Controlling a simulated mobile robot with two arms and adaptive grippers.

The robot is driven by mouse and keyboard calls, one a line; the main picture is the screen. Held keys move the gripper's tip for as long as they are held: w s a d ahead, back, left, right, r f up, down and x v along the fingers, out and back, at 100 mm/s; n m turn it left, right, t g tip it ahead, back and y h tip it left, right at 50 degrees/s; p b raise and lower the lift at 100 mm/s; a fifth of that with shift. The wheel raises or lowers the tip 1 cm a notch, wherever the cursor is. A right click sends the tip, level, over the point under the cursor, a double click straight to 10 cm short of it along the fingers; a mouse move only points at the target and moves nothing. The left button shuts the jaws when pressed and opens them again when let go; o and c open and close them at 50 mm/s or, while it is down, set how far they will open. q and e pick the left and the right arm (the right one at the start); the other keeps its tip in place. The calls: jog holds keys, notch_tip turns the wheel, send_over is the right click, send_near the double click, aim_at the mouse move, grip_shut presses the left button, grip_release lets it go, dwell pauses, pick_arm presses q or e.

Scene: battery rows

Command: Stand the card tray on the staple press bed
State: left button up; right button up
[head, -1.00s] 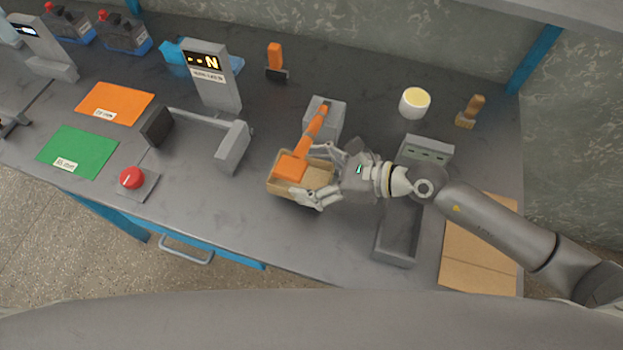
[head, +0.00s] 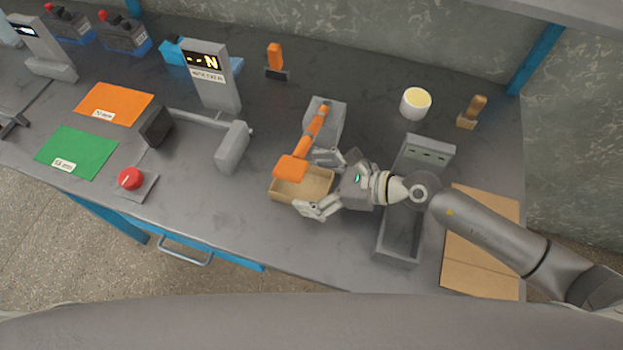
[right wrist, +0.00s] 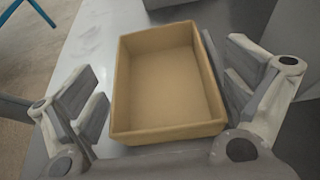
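The card tray (head: 318,190) is a shallow, open tan box at the middle of the bench in the head view. It also shows in the right wrist view (right wrist: 168,90), empty inside. The staple press has a grey block (head: 328,112) and an orange arm (head: 311,132) whose head reaches over the tray's far left part. The press bed is not clearly visible; I cannot tell whether the tray rests on it. My right gripper (head: 312,184) is open around the tray. In the right wrist view the left finger is clear of the tray and the right finger is close beside it.
A grey trough (head: 398,240) and a brown card sheet (head: 478,240) lie right of the tray. A white cup (head: 416,103) stands behind. A grey measuring frame (head: 232,147), a red button (head: 130,178) and green (head: 76,152) and orange (head: 114,103) mats are left.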

jog(key=shift+r, duration=0.1)
jog(key=shift+d+r, duration=0.1)
jog(key=shift+d, duration=0.05)
jog(key=b+v, duration=0.1)
jog(key=v, duration=0.4)
jog(key=shift+s+d+b, duration=0.2)
jog(key=shift+d+b, duration=0.15)
jog(key=shift+d, duration=0.05)
jog(key=shift+s+d+r, duration=0.2)
jog(key=shift+d+r, duration=0.3)
jog(key=shift+d, duration=0.05)
